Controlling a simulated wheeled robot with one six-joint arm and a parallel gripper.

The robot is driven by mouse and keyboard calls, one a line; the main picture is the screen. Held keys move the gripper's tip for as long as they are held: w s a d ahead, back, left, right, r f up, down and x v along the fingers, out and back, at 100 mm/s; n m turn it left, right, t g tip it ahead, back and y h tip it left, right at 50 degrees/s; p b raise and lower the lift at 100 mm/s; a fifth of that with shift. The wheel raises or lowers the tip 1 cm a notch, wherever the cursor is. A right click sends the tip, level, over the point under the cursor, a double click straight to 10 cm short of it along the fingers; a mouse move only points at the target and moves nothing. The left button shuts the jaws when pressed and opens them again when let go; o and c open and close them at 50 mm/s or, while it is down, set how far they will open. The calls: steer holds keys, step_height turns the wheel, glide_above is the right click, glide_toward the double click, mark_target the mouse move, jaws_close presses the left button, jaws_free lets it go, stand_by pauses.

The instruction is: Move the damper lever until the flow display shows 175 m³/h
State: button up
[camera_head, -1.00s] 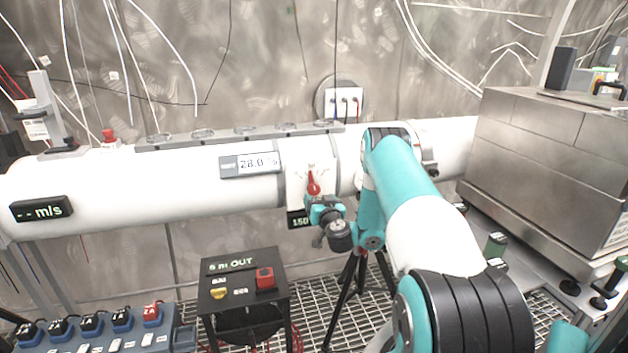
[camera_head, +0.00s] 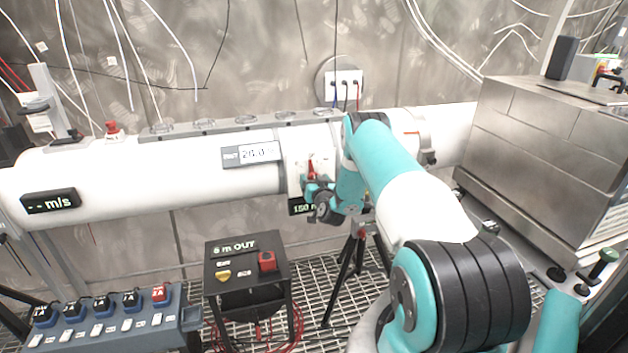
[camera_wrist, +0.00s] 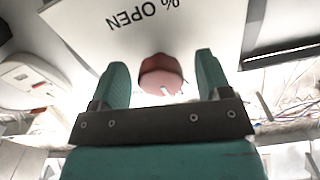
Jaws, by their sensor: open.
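The red damper lever (camera_head: 311,168) is on a white plate on the white duct and points roughly upward. In the wrist view the red lever (camera_wrist: 160,76) appears end-on between the two teal fingers, below upside-down "% OPEN" lettering. My gripper (camera_wrist: 161,80) is open around it, with a visible gap on each side. In the head view my gripper (camera_head: 316,188) is at the plate and covers part of the lever. The flow display (camera_head: 301,208) below the lever reads 150 with an "m" beside it; the rest is hidden by my gripper.
A small display (camera_head: 251,154) on the duct reads about 28.0. A dark m/s display (camera_head: 50,201) shows dashes.

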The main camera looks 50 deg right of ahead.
steer(key=c, duration=0.9)
steer(key=shift+f+m+b, duration=0.1)
steer(key=shift+m+b, duration=0.4)
steer(key=shift+b, duration=0.25)
steer(key=o, duration=0.9)
